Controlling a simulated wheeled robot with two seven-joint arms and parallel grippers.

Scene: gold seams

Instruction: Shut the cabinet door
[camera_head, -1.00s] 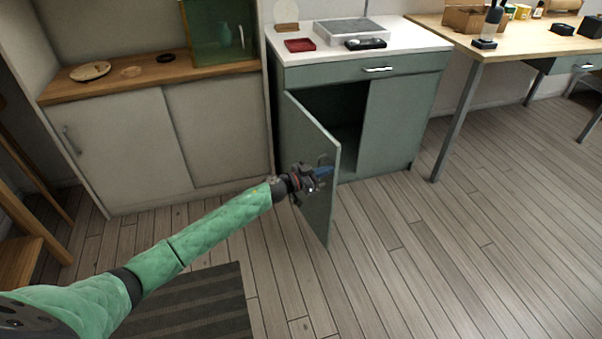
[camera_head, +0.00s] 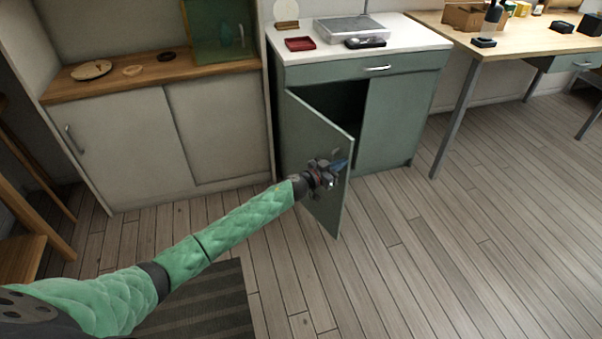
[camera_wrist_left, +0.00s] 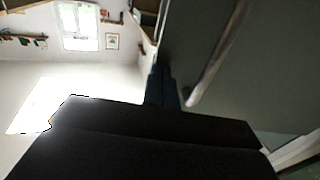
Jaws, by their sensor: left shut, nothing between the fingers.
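The green cabinet (camera_head: 392,122) stands under a white top. Its left door (camera_head: 318,150) is hinged on the left and swung partly open, with the dark inside showing. My left gripper (camera_head: 337,170) is at the outer face of the door near its free edge, beside the handle. In the left wrist view the door face (camera_wrist_left: 240,70) fills the right side. The metal handle (camera_wrist_left: 218,60) runs close beside the dark fingers (camera_wrist_left: 162,88). The fingers are shut with nothing between them. I cannot tell whether they touch the door. My right gripper is not in view.
A red tray (camera_head: 300,44), a grey case (camera_head: 351,29) and a dark device (camera_head: 366,43) sit on the cabinet top. A wooden table (camera_head: 530,45) stands to the right, a sliding-door sideboard (camera_head: 125,150) to the left. The floor at right is clear.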

